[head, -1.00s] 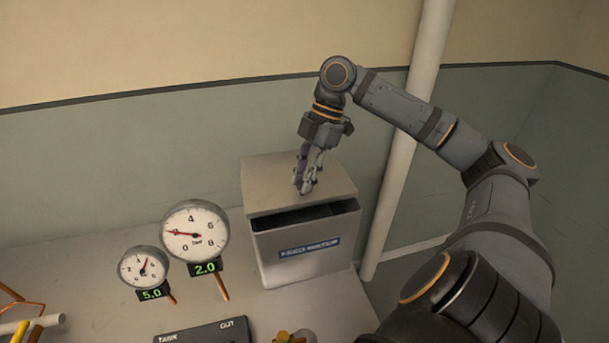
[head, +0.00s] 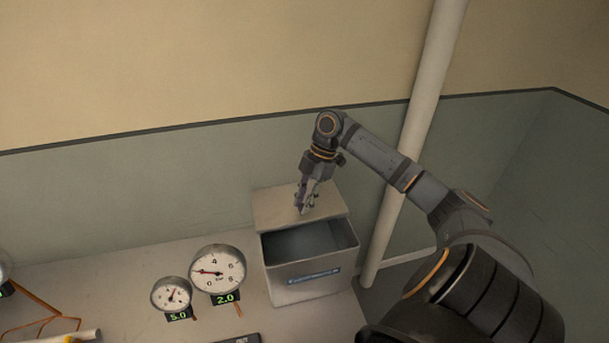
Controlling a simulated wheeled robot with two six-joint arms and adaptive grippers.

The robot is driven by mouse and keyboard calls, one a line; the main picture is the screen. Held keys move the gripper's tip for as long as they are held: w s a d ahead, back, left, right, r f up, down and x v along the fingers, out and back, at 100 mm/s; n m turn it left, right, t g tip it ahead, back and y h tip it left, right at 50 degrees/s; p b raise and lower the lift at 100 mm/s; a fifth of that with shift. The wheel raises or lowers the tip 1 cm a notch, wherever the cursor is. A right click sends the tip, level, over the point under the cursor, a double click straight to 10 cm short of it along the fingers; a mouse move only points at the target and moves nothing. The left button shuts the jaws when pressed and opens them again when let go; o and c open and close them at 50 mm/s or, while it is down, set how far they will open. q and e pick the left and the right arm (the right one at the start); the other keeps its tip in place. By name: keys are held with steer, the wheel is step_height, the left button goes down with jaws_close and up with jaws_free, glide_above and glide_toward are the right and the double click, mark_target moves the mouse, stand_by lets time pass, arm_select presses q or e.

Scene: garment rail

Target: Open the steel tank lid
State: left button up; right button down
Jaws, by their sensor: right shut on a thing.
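The steel tank (head: 305,282) is a grey box with a blue label on its front, standing on the bench below the wall. Its flat lid (head: 275,208) is slid back toward the wall, and the front part of the tank's dark interior shows. My right gripper (head: 304,208) points down at the top of the lid, with its fingers shut at the lid's surface; the part they hold is hidden between them. My left gripper is not in view.
Two round gauges, a larger one (head: 217,268) reading 2.0 and a smaller one (head: 171,295) reading 5.0, stand left of the tank. A white vertical pipe (head: 405,170) rises right of it. Orange tubing (head: 45,318) lies at the far left.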

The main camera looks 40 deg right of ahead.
steer(key=shift+s, duration=0.1)
steer(key=c, duration=1.2)
jaws_free()
steer(key=v, duration=1.2)
steer(key=shift+a, duration=0.1)
